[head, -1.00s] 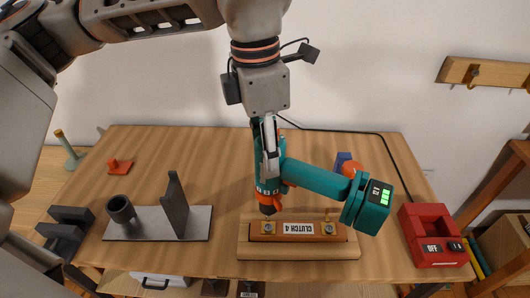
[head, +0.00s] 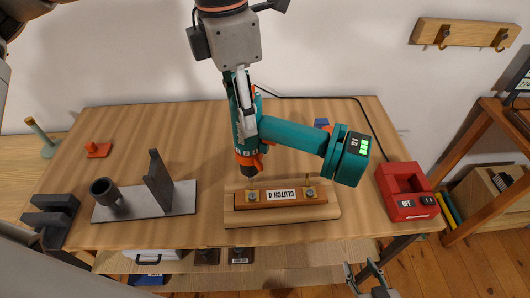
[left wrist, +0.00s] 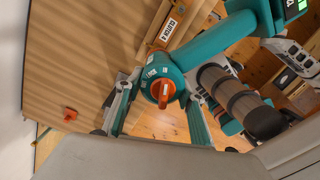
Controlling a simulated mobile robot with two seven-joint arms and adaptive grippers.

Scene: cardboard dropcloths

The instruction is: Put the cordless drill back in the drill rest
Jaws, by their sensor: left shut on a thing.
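The cordless drill (head: 297,136) is teal with orange parts and a battery with green lights. It also shows in the left wrist view (left wrist: 210,42). My left gripper (head: 245,125) is shut on its body; the chuck points down near the left end of a wooden block, and the handle extends right. Whether the tip touches the block cannot be told. What looks like the drill rest (head: 182,200), a grey plate with a short tube and an upright fin, stands empty left of the drill. My right gripper (head: 368,274) is at the bottom edge, fingers apart and empty.
The wooden block (head: 282,214) labelled "CLUTCH 4" lies under the drill. A red charger (head: 408,193) stands at the table's right end. A dark bracket (head: 50,215) is at the front left corner, and a small orange piece (head: 98,150) lies behind. The table's back left is mostly clear.

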